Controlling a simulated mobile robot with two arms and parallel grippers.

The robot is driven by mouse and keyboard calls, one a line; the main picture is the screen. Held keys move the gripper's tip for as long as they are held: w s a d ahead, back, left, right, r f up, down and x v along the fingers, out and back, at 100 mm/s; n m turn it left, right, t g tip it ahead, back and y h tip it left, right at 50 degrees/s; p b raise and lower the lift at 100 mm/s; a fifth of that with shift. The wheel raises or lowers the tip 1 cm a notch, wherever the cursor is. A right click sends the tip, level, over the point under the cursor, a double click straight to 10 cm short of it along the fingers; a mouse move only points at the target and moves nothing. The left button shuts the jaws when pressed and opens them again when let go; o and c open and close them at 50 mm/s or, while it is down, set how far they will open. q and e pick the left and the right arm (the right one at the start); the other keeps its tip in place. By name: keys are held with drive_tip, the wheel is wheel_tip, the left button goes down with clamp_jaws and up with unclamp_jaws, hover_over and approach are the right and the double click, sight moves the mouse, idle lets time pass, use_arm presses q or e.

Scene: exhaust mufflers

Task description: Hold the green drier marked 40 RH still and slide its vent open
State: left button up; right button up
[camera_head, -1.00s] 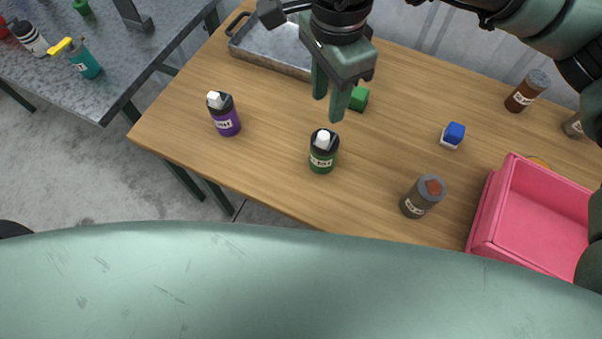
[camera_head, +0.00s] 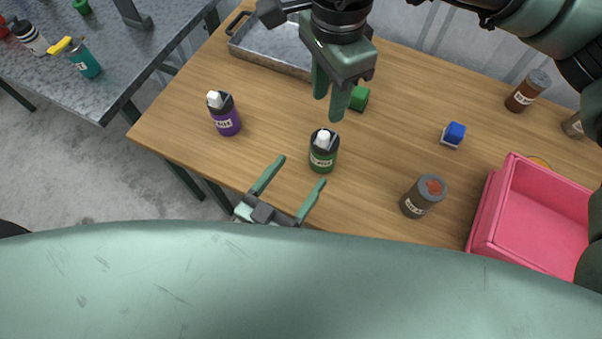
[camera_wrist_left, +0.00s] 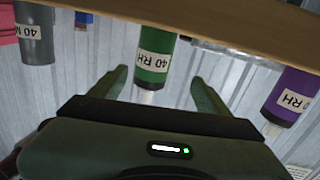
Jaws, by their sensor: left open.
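The green drier (camera_head: 322,160) stands upright on the wooden table, with a black top and a white vent piece (camera_head: 323,137). In the left wrist view, which is upside down, the green drier (camera_wrist_left: 153,55) shows its label 40 RH. My left gripper (camera_head: 302,170) is open and empty at the table's near edge, its fingers pointing toward the drier. In the wrist view the drier lies between the lines of the two fingers (camera_wrist_left: 160,76), apart from them. My right gripper (camera_head: 328,106) hangs above and behind the drier, fingers down, apart and empty.
A purple drier (camera_head: 227,122) stands to the left and a grey one (camera_head: 414,202) to the right. A green block (camera_head: 359,98), a blue-and-white block (camera_head: 453,135), a metal tray (camera_head: 270,47) and a pink bin (camera_head: 535,215) are also on the table.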

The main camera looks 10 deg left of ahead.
sight(316, 159)
use_arm(q)
drive_tip(key=shift+w+d+m+h, duration=0.4)
drive_tip(key=shift+d+m+h, duration=0.1)
drive_tip(key=shift+d+m, duration=0.15)
drive_tip(key=shift+x, duration=3.55)
drive_tip(key=shift+f, duration=0.1)
drive_tip(key=c, duration=1.6)
drive_tip(key=shift+o, duration=0.2)
